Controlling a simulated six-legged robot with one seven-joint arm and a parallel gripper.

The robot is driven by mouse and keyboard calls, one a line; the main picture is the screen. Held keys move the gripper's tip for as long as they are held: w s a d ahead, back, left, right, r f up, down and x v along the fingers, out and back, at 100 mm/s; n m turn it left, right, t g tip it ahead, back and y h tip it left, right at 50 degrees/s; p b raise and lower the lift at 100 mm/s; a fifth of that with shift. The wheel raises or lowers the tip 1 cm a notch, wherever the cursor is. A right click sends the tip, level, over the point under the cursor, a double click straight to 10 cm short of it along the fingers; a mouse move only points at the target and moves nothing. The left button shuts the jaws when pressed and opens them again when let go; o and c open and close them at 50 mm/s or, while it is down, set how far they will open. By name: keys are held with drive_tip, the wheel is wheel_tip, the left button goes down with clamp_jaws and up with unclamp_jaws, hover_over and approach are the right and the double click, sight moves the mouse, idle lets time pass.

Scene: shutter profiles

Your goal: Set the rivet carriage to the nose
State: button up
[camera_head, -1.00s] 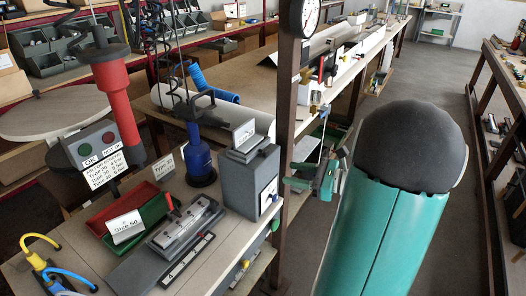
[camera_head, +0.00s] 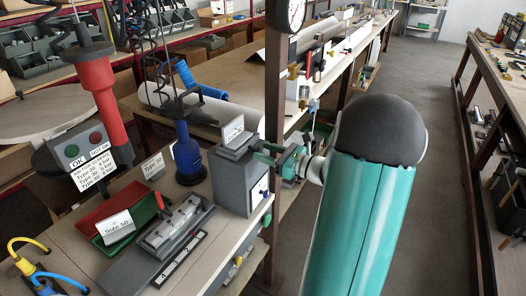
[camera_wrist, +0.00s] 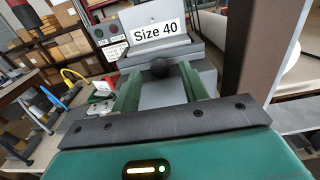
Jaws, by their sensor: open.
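A grey box (camera_head: 235,185) stands at the bench's right edge, with a sign card (camera_head: 233,129) on top. The wrist view shows this sign reads "Size 40" (camera_wrist: 159,32). My gripper (camera_head: 263,152) is at the box's upper right side, open. A grey slotted fixture (camera_head: 174,222) with a small red lever (camera_head: 160,201) lies left of the box. Which part is the rivet carriage is not clear.
Red and green trays (camera_head: 118,210) with a "Size 50" card lie left of the fixture. A dark post (camera_head: 274,120) rises close to my gripper. The aisle floor at right is clear.

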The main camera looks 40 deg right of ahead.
sight(248, 143)
drive_tip(key=shift+x, duration=0.75)
clamp_jaws()
drive_tip(key=shift+x, duration=2.6)
